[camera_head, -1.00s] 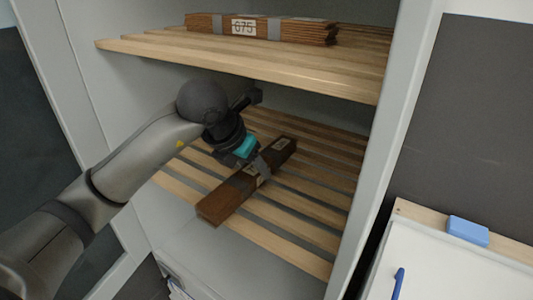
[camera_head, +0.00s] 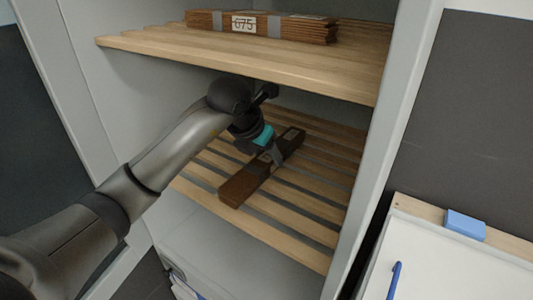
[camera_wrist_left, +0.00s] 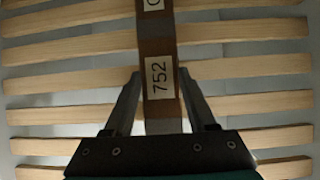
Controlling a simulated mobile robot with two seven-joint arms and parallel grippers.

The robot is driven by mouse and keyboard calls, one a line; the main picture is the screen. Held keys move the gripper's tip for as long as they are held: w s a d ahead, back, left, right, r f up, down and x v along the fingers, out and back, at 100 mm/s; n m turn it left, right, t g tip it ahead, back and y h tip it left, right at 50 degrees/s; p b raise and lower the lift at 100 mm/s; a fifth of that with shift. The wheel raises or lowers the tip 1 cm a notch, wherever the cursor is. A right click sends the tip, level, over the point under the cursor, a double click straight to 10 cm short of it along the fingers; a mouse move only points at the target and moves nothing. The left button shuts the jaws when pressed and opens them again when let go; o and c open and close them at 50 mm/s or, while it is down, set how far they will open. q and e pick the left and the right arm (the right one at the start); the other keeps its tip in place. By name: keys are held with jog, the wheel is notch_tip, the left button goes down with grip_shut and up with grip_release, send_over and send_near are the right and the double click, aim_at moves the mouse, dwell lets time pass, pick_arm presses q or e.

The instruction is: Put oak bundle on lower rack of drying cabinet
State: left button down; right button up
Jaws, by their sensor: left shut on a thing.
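The oak bundle (camera_head: 242,187) is a dark brown stack of strips with a grey band and pale labels. In the left wrist view the bundle (camera_wrist_left: 157,47) runs lengthwise between the fingers, with a label reading 752. My left gripper (camera_head: 277,156) is shut on it near its middle, inside the drying cabinet. The lower rack (camera_head: 282,219), made of pale wooden slats, is directly below the bundle. The bundle lies slantwise across the slats in the head view. I cannot tell whether it touches them. My right gripper is not in view.
The cabinet's right side wall (camera_head: 381,150) bounds the rack. A whiteboard (camera_head: 455,268) with a blue eraser (camera_head: 466,226) and blue pen (camera_head: 395,280) is outside at right.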

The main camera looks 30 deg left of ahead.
aim_at(235, 187)
pick_arm(q)
jog(key=shift+c, duration=1)
grip_release()
jog(key=v, duration=0.3)
jog(key=shift+a, duration=0.1)
jog(key=s, duration=0.3)
jog(key=s+b, duration=0.1)
jog(key=s, duration=0.2)
jog(key=s+a+b, duration=0.1)
jog(key=s, duration=0.3)
jog(key=shift+s+f, duration=0.1)
jog(key=shift+s, duration=0.05)
jog(key=shift+s+b, duration=0.3)
jog(key=shift+s, duration=0.6)
jog(key=shift+a, duration=0.1)
